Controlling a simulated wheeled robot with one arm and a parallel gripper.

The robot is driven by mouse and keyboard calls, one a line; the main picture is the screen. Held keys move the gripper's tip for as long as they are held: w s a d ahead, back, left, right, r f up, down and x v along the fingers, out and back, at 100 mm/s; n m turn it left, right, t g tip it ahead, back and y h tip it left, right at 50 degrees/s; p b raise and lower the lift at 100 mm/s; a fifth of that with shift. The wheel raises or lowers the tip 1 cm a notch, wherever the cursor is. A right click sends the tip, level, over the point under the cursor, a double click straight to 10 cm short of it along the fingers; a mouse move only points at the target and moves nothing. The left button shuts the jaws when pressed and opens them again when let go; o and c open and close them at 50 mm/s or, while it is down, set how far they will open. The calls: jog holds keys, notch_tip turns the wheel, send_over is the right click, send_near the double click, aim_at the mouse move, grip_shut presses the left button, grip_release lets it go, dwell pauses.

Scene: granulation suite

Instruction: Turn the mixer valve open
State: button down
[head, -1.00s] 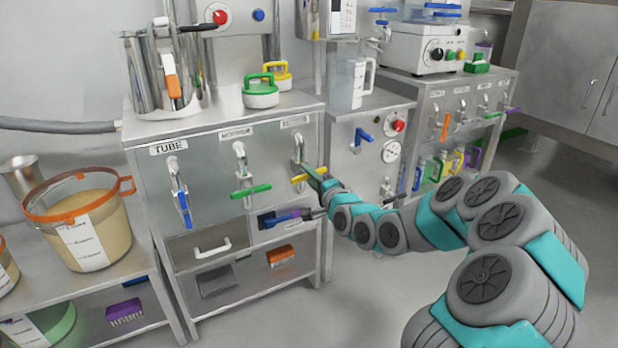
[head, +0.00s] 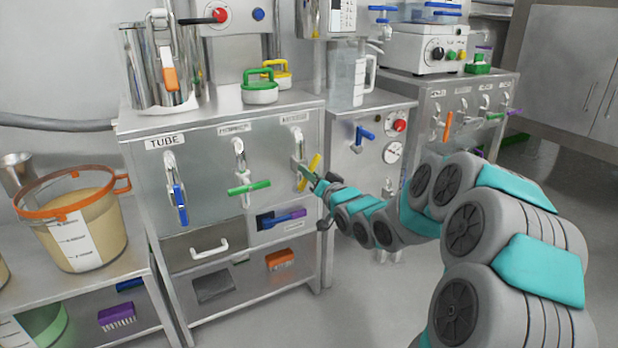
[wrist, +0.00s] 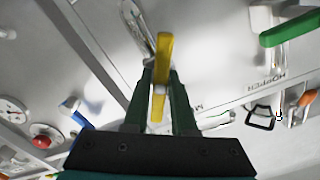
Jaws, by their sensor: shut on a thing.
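The valve with the yellow handle (head: 309,174) is at the right end of a row of three on the steel cabinet front, under a label too blurred to read. Its handle stands steeply slanted, upper end to the right, below a silver pipe (head: 298,145). My gripper (head: 306,174) is at this handle and shut on it. In the wrist view, the yellow handle (wrist: 164,60) passes between the two dark green fingers of my gripper (wrist: 160,88). The fingers hide part of the handle.
A green-handled valve (head: 249,187) hangs horizontal just left, and a blue-handled one (head: 180,203) hangs vertical under the TUBE label. A blue lever (head: 364,134) and gauge (head: 393,152) are on the panel to the right. Open floor lies below my arm.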

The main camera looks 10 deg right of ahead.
jog(key=n+b, duration=0.2)
jog(key=n, duration=0.4)
jog(key=shift+f, duration=0.1)
jog(key=shift+n, duration=0.3)
dwell(0.3)
jog(key=c, duration=0.7)
grip_release()
jog(key=v, duration=0.8)
jog(key=shift+p, duration=0.3)
